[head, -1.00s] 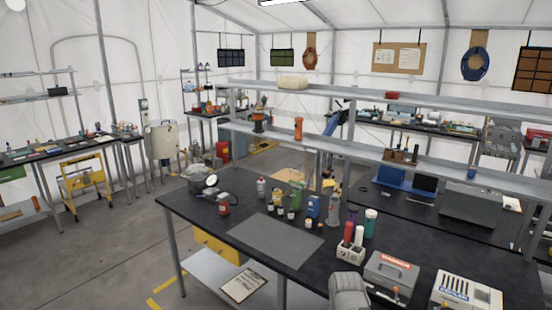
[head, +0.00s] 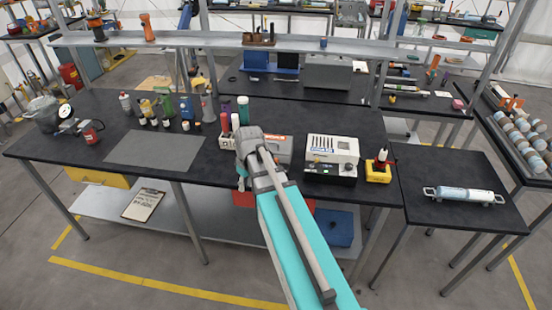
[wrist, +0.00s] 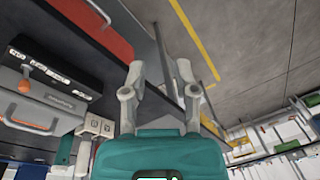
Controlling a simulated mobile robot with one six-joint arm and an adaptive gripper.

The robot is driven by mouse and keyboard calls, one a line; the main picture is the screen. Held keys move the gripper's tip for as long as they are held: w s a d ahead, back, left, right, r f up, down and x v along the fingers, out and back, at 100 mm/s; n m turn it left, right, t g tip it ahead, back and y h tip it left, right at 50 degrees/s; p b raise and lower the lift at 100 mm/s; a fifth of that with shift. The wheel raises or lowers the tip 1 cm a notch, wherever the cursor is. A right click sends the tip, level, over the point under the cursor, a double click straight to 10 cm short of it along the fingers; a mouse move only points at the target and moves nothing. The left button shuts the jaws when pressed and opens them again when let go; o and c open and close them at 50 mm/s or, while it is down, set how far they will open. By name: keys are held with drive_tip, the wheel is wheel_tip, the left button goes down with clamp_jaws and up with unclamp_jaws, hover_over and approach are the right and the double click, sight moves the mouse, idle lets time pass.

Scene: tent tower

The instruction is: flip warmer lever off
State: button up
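The warmer is a grey box with a red-orange label (head: 284,147) on the black bench, partly hidden behind my arm in the head view. In the wrist view a grey box with an orange-edged handle (wrist: 32,120) shows at the left. A lever with an orange knob (wrist: 26,71) stands beside it, near a dark strip with white lettering. My gripper (wrist: 160,75) is open and empty, its two fingers apart, pointing past the bench edge with floor beyond. The lever is well left of the fingers, not touched. My arm hides the lever and the fingers in the head view.
A white sealer-like machine (head: 332,155) and a yellow block (head: 379,171) stand right of the warmer. A white holder with bottles (head: 228,140) is to its left. A grey mat (head: 155,150) lies clear.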

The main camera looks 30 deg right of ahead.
drive_tip(key=w+d+r+n+y+p, duration=0.1)
drive_tip(key=w+d+n, duration=0.1)
drive_tip(key=w+d, duration=0.3)
drive_tip(key=w+d+r+n+y, duration=0.1)
drive_tip(key=w+d+n, duration=0.15)
drive_tip(key=d, duration=0.55)
drive_tip(key=n+t+p, duration=0.2)
drive_tip(key=n, duration=0.2)
approach(277, 159)
wheel_tip(277, 159, up, 3)
drive_tip(key=d, duration=0.2)
drive_tip(key=shift+a+f+y, duration=0.1)
drive_tip(key=shift+f+y, duration=0.05)
drive_tip(key=shift+y, duration=0.25)
drive_tip(key=shift+f+b, duration=0.2)
drive_tip(key=shift+b, duration=0.25)
drive_tip(key=b+x, duration=1.2)
drive_tip(key=x, duration=0.1)
drive_tip(key=shift+s+a+f, duration=0.1)
drive_tip(key=shift+a+f, duration=0.05)
drive_tip(key=shift+f, duration=0.1)
drive_tip(key=shift+c, duration=0.3)
clamp_jaws()
